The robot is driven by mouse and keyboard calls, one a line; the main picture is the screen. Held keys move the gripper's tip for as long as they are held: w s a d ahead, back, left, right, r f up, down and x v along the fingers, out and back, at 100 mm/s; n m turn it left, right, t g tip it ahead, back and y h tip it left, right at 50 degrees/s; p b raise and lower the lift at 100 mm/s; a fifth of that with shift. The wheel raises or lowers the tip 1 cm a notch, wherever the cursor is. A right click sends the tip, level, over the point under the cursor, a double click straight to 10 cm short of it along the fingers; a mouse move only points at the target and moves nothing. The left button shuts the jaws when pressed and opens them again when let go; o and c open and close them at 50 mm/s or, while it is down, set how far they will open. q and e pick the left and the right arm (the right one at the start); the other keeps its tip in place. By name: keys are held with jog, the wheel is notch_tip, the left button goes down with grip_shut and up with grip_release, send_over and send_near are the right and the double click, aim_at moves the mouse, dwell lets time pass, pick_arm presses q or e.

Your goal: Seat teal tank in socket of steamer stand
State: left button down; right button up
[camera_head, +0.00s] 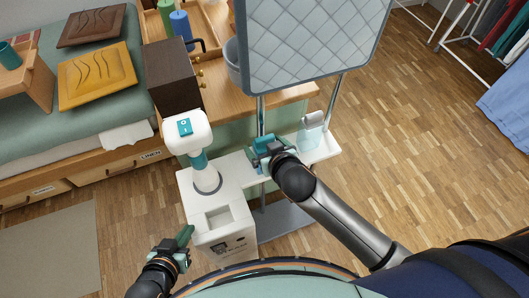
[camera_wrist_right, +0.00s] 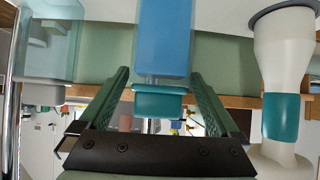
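The steamer stand has a white base (camera_head: 222,217) and a white post with a teal band (camera_head: 198,160); the post also shows at the right of the right wrist view (camera_wrist_right: 285,80). In that view a translucent blue tank (camera_wrist_right: 162,40) with a teal cap (camera_wrist_right: 160,101) lies straight ahead, between the fingertips of my right gripper (camera_wrist_right: 160,75). The fingers are apart, with gaps beside the cap. In the head view my right gripper (camera_head: 262,147) is over the white shelf, and it mostly hides the tank. My left gripper (camera_head: 183,246) is low, beside the base; its opening is unclear.
A clear tank (camera_head: 311,132) stands on the white shelf (camera_head: 325,149), right of my right gripper. A quilted board (camera_head: 315,40) on metal poles rises behind. A dark brown box (camera_head: 173,75) stands behind the post. The wooden floor (camera_head: 420,150) at right is clear.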

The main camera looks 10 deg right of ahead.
jog(key=c, duration=1.3)
pick_arm(q)
jog(key=shift+s+f, duration=0.15)
pick_arm(e)
jog(key=shift+c, duration=0.4)
pick_arm(q)
jog(key=shift+a, duration=0.1)
pick_arm(e)
jog(key=shift+w+r, duration=0.1)
